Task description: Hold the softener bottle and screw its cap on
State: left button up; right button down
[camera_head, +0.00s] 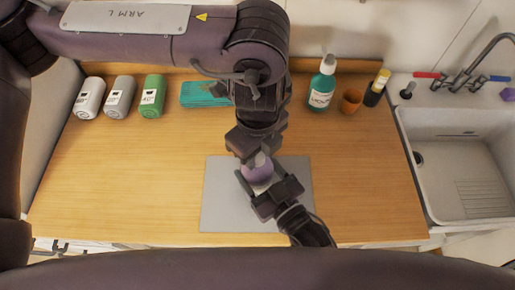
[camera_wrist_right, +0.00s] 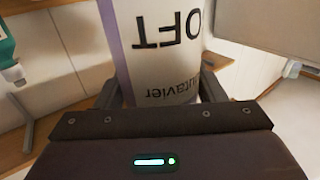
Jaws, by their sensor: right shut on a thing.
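The softener bottle (camera_wrist_right: 165,60), white with a purple stripe and dark lettering, fills the middle of the right wrist view. My right gripper (camera_wrist_right: 160,95) is shut on it, with one finger on each side. In the head view a purple, rounded part of the bottle or its cap (camera_head: 258,169) shows between my two grippers, over the grey mat (camera_head: 222,200). My right gripper (camera_head: 262,190) comes in from below right there. My left gripper (camera_head: 252,150) is right above the purple part. Its fingers partly hide the top, so its grip and the cap's seating cannot be made out.
A teal pump bottle (camera_head: 322,85), brown cup (camera_head: 350,101) and dark bottle (camera_head: 376,88) stand back right. A sink (camera_head: 455,150) lies right.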

pick_arm(q)
grip_shut()
jog(key=o, duration=0.6)
grip_release()
jog(key=shift+c, duration=0.2)
jog(key=shift+r, duration=0.1)
notch_tip(320, 180, up, 12)
pick_arm(e)
jog(key=shift+c, duration=1.2)
grip_release()
